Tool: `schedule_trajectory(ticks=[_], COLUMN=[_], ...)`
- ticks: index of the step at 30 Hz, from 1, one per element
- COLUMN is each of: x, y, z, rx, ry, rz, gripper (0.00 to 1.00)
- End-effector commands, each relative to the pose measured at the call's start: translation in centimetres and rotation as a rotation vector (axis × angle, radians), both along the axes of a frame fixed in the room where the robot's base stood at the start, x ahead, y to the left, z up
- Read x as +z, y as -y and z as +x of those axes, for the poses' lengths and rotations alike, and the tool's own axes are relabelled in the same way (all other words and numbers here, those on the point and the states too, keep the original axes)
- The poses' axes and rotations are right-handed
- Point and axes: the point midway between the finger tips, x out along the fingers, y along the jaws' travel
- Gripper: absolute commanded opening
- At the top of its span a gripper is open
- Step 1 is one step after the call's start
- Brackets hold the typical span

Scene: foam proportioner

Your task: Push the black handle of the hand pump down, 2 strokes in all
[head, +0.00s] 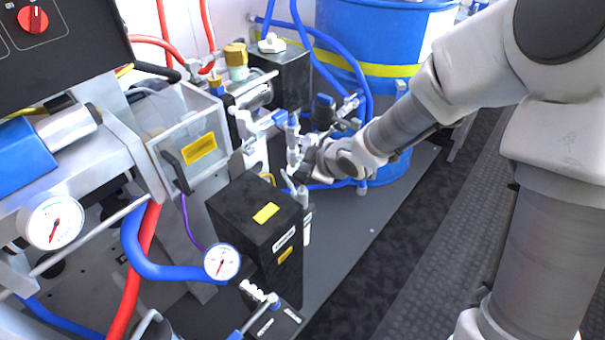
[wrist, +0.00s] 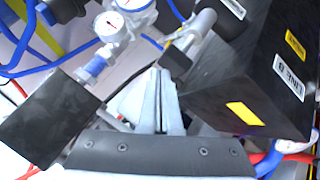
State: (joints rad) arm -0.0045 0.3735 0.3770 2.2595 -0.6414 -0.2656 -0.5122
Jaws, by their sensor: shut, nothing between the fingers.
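My gripper (wrist: 160,82) is shut and empty, its fingers together in the wrist view. In the head view my gripper (head: 299,178) is just behind and right of the large black box. Ahead of the fingertips in the wrist view is a small black block (wrist: 176,63) at the end of a grey cylinder (wrist: 196,32). It may be the pump's black handle, but I cannot tell for sure. Contact with it cannot be made out. In the head view the pump handle cannot be picked out near my gripper.
The large black box (head: 255,222) with yellow labels stands close to my gripper; it also fills the right of the wrist view (wrist: 250,75). Another black block (wrist: 50,120) is at left. Gauges, hoses and a blue drum (head: 385,35) surround the area. Dark floor (head: 385,245) is clear.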

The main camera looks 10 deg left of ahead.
Motion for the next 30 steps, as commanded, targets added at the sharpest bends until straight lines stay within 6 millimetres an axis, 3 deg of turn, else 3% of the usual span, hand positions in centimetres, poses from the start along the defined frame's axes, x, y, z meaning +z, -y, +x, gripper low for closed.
schedule_trajectory(ticks=[30], x=[-0.89], y=[0.01], z=[0.0], rx=[0.0], ry=[0.0], rz=[0.0], gripper=[0.0])
